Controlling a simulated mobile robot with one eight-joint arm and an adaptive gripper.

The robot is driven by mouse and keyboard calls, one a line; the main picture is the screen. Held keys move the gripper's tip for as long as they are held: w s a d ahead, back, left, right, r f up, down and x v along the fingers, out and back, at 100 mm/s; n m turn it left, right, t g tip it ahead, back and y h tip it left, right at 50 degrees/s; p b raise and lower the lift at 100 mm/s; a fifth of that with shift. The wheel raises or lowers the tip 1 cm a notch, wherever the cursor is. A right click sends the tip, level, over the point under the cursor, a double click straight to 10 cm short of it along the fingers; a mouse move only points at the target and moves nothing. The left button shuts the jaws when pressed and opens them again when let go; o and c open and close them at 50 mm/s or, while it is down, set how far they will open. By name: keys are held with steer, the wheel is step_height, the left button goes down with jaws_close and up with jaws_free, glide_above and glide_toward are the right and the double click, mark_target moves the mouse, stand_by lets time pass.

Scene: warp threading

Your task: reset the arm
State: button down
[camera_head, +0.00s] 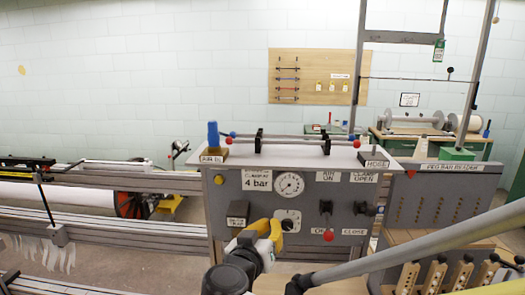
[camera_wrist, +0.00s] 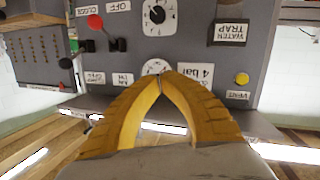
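My gripper (camera_head: 276,226) is in front of the grey control panel (camera_head: 235,250), near its lower dial plate (camera_head: 288,213). In the wrist view the two yellow fingers (camera_wrist: 160,79) meet at their tips, with nothing visible between them. That view shows the panel upside down, with the tips overlapping the white round gauge (camera_wrist: 157,66) and the lower dial (camera_wrist: 158,14) beyond them. I cannot tell whether the fingers touch the panel. In the head view the upper pressure gauge (camera_head: 289,184) is unobstructed.
Two levers, one with a red ball (camera_head: 328,237) and one with a black knob (camera_head: 365,209), stick out right of my gripper. A bar with coloured ball ends (camera_head: 292,144) is on the panel top. A loom beam (camera_head: 70,195) lies left. A peg rack (camera_head: 430,200) stands right.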

steer(key=s+d+f+g+y, duration=0.1)
steer(key=s+d+f+g, duration=0.15)
steer(key=s+d, duration=0.4)
steer(key=s+d+f+g, duration=0.2)
steer(key=s+d+g, duration=0.2)
steer(key=d, duration=0.6)
steer(key=s+f+n+g+y, duration=0.1)
steer(key=s+y, duration=0.3)
steer(key=s, duration=0.7)
steer(key=shift+d+f, duration=0.4)
steer(key=shift+f, duration=0.5)
steer(key=shift+g, duration=0.25)
